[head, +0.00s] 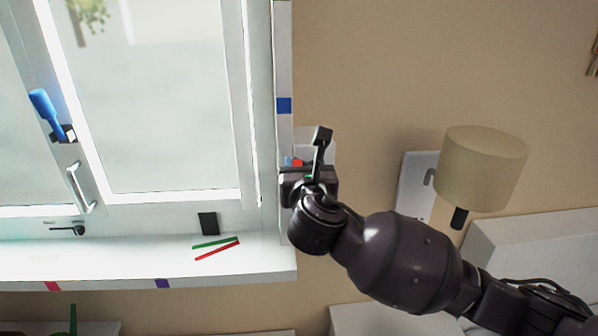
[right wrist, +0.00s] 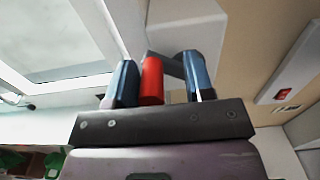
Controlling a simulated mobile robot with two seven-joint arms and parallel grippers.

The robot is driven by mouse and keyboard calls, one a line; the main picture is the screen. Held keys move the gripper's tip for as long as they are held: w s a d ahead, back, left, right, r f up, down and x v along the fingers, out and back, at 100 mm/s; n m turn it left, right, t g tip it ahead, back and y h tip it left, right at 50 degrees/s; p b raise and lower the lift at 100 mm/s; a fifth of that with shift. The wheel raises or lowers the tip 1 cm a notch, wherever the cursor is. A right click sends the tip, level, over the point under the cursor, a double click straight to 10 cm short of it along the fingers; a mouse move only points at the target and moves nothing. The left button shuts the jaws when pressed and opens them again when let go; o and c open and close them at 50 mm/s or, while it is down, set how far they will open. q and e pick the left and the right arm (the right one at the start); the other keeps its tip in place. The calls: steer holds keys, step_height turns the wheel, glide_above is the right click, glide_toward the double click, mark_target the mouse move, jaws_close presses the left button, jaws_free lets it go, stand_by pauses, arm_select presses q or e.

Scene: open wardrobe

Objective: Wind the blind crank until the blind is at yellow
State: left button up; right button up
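The crank has a red knob (right wrist: 151,80) on a dark arm (right wrist: 168,64), in front of a white housing (right wrist: 187,26). In the head view the red knob (head: 298,162) shows small beside the window's right edge. My right gripper (head: 293,163) is at the crank. In the right wrist view its two blue fingers (right wrist: 160,80) stand either side of the knob. The knob is close to the left finger, with a gap to the right one. A blue mark (head: 284,105) is on the white strip above. I see no yellow mark and cannot make out the blind. My left gripper is not in view.
The window sill (head: 255,262) carries a green stick (head: 215,242) and a red stick (head: 217,249). A blue handle (head: 45,105) is on the window frame at left. A lamp (head: 480,168) is on the wall at right, past my right arm.

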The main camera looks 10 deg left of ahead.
steer(key=shift+w+d, duration=0.15)
steer(key=shift+d, duration=0.15)
steer(key=shift+c, duration=0.5)
steer(key=shift+d+r, duration=0.25)
steer(key=shift+d, duration=0.1)
steer(key=shift+c, duration=0.3)
steer(key=shift+d, duration=0.1)
steer(key=shift+c, duration=1)
steer(key=shift+d, duration=0.1)
steer(key=shift+w+d+r, duration=0.15)
steer(key=shift+d+r, duration=0.15)
steer(key=shift+d, duration=0.35)
